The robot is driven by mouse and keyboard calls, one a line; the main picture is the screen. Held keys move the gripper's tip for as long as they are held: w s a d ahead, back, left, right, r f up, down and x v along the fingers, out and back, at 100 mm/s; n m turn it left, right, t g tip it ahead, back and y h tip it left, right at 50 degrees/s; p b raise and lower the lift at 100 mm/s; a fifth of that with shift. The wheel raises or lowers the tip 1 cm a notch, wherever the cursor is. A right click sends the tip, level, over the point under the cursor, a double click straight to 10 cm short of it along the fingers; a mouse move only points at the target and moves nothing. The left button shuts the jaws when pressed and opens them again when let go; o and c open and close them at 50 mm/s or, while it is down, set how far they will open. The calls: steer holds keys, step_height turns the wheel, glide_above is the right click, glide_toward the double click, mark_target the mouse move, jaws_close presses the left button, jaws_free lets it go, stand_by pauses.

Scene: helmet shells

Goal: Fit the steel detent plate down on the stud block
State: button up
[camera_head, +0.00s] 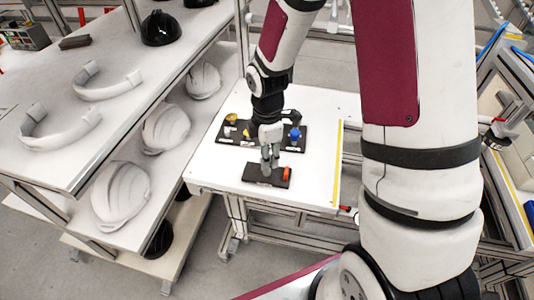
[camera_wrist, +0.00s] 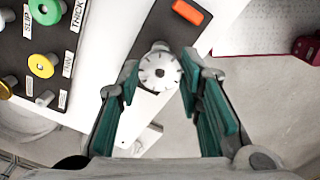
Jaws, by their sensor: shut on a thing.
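The steel detent plate (camera_wrist: 160,72) is a round pale disc with dark radial marks. In the wrist view it sits between the teal fingertips of my gripper (camera_wrist: 159,66), which is shut on it. The stud block is the dark block (camera_wrist: 153,30) with an orange piece (camera_wrist: 187,12) at one end; it lies behind the plate in the wrist view. In the head view my gripper (camera_head: 269,163) points down over this dark block (camera_head: 256,177), with the orange piece (camera_head: 287,174) to its right. The studs are hidden, and I cannot tell whether the plate touches the block.
A dark labelled board (camera_wrist: 32,72) holds yellow and green round parts; in the head view the board (camera_head: 296,145) lies behind the block, with a blue part (camera_head: 295,133). The white table (camera_head: 315,185) is clear in front and right. Shelves with helmet shells (camera_head: 122,193) stand left.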

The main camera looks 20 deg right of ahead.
steer(key=shift+f+b, duration=1)
steer(key=shift+f, duration=1.05)
steer(key=o, duration=1.2)
steer(key=shift+r, duration=0.1)
step_height(320, 180, up, 12)
steer(key=shift+f, duration=0.1)
